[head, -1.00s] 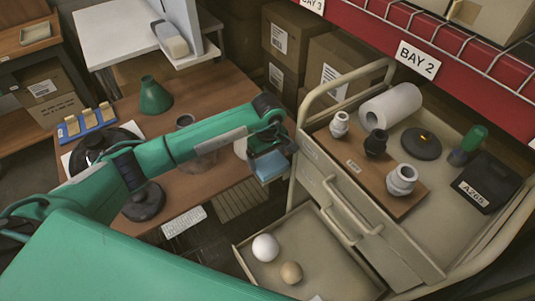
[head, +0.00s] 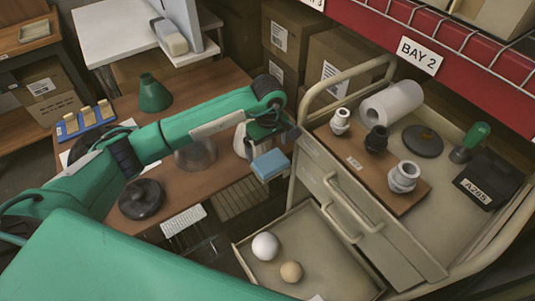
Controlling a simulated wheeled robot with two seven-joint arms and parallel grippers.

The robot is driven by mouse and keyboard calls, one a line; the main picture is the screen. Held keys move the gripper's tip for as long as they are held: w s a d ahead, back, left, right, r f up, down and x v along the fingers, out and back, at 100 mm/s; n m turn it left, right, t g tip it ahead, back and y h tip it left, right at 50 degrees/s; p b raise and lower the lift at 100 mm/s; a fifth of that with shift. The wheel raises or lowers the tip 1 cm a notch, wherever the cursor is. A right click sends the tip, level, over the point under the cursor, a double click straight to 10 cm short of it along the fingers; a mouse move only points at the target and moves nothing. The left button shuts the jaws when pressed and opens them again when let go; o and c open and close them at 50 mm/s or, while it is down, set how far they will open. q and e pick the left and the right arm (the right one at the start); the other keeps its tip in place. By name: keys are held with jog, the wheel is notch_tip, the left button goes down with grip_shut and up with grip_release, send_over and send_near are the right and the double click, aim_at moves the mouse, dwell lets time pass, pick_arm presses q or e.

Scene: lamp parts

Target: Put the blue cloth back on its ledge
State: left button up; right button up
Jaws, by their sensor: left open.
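The blue cloth (head: 270,164) looks like a small folded block with a light lower edge. It sits at the right edge of the brown table, close to the beige cart. What supports it is hard to make out, and I cannot pick out the ledge separately. My left gripper (head: 267,136) is open and just above and behind the cloth, with a visible gap between them. My green left arm reaches over the table from the left. My right gripper is not in view.
The beige cart (head: 314,150) stands right of the cloth, its open drawer (head: 325,262) holding two balls. A clear shade (head: 195,155), a dark round base (head: 142,199) and a green cone (head: 154,95) stand on the table near my arm.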

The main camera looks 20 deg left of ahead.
aim_at(268, 157)
pick_arm(q)
notch_tip(268, 157, up, 8)
jog(key=b, duration=0.1)
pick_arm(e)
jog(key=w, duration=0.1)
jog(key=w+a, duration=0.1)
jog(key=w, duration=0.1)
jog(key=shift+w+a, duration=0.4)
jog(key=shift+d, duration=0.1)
